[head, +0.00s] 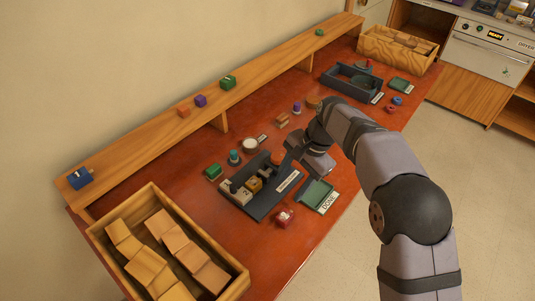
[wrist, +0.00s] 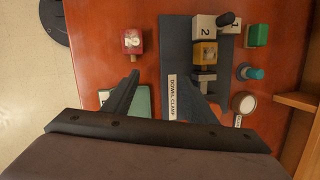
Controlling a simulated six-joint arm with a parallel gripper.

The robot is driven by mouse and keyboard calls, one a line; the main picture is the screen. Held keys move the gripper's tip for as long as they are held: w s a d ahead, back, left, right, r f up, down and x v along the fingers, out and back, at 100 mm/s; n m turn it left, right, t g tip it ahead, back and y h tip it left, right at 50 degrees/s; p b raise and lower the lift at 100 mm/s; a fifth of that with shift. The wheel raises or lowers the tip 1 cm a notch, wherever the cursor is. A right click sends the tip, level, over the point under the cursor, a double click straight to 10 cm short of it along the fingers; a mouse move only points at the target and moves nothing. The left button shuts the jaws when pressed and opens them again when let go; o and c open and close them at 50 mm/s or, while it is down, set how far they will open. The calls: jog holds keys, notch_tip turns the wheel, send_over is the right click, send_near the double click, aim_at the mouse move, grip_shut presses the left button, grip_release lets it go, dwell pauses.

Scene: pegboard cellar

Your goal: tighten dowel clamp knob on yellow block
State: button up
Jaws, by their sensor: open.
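The dark dowel clamp (head: 262,209) lies on the red-brown bench; its base also shows in the wrist view (wrist: 177,48), with a "DOWEL CLAMP" label. My gripper (wrist: 160,78) is open and empty above the clamp's label side.
A green tray (head: 318,193) marked DONE and a red block (head: 284,218) lie near the clamp's front. A green block (head: 213,172), a teal peg (head: 234,157) and a round white-topped piece (head: 250,145) stand behind it. A wooden crate (head: 239,283) of blocks is at left.

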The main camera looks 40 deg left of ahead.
aim_at(278, 158)
jog(key=d+m+g+y, duration=0.1)
jog(key=d+m+g+y+b, duration=0.1)
jog(key=d+m+y, duration=0.1)
jog(key=shift+s+d+r+y, duration=0.1)
jog(key=shift+s+d+y, duration=0.2)
jog(key=shift+s, duration=0.1)
jog(key=d+m+y+b, duration=0.1)
jog(key=w+d+r+m+y, duration=0.1)
jog(key=m+y, duration=0.1)
jog(key=shift+b, duration=0.35)
jog(key=shift+w+a+m+t+y+b, duration=0.1)
jog(key=shift+w+m+t+y+b, duration=0.2)
jog(key=shift+m+y+b, duration=0.3)
jog(key=w+a+f+m+y+b, duration=0.1)
jog(key=w+a+m+y+b, duration=0.1)
jog(key=a+b, duration=0.1)
jog(key=w+a+f+m+t+y+b, duration=0.1)
jog(key=w+a+m+y+b, duration=0.1)
jog(key=a+m+b, duration=0.1)
jog(key=w+a+f+m+y+b, duration=0.1)
jog(key=w+a+m+y+b, duration=0.1)
jog(key=a+y+b, duration=0.1)
jog(key=shift+a+f+t+b, duration=0.1)
jog(key=shift+a+t+b, duration=0.35)
jog(key=shift+a, duration=0.8)
jog(key=shift+a+m+y, duration=0.15)
jog(key=shift+m+y, duration=0.15)
jog(key=shift+y, duration=0.1)
jog(key=shift+w+a+r, duration=0.1)
jog(key=shift+r, duration=0.1)
